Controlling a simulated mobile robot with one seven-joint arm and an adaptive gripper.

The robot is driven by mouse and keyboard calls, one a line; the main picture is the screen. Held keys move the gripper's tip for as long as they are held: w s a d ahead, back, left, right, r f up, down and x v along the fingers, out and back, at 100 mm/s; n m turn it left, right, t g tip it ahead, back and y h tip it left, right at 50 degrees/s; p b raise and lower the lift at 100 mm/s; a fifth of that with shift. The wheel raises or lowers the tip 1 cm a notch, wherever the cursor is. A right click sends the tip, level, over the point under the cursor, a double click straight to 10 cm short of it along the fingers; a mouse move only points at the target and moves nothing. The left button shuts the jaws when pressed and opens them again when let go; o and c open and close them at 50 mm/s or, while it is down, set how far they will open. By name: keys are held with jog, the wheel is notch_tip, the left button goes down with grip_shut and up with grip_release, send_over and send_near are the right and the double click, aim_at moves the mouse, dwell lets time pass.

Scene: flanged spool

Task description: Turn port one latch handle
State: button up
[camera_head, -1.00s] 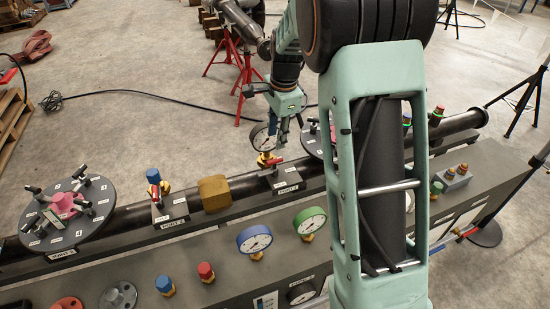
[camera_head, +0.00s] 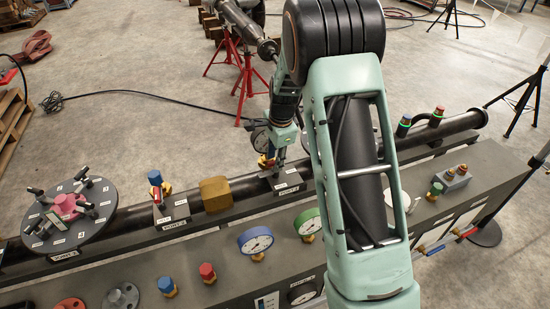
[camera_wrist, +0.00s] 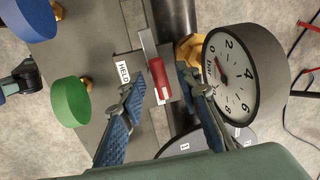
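The latch handle (camera_wrist: 158,82) is a red bar beside a metal plate on the port block, next to a label reading HELD, in the wrist view. My gripper (camera_wrist: 156,72) has its two blue-padded fingers apart, one on each side of the red handle. I see a gap on the left side; contact on the right cannot be told. In the head view my gripper (camera_head: 270,163) is low over the right-hand port block (camera_head: 289,189), whose number is too small to read surely. It largely hides the handle there.
A dial gauge (camera_wrist: 238,75) with a brass fitting stands close to my right finger. The PORT 2 block (camera_head: 172,211) and a brass-coloured block (camera_head: 214,193) lie to the left along the pipe. Blue (camera_head: 255,240) and green (camera_head: 308,221) gauges stand in front.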

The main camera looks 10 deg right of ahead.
jog(key=shift+c, duration=0.5)
grip_shut()
jog(key=shift+d+f+n+b, duration=0.1)
jog(key=shift+n+b, duration=0.3)
jog(key=shift+o, duration=0.5)
grip_release()
notch_tip(320, 180, up, 12)
jog(key=s, duration=0.2)
jog(key=shift+d, duration=0.4)
jog(key=shift+s, duration=0.1)
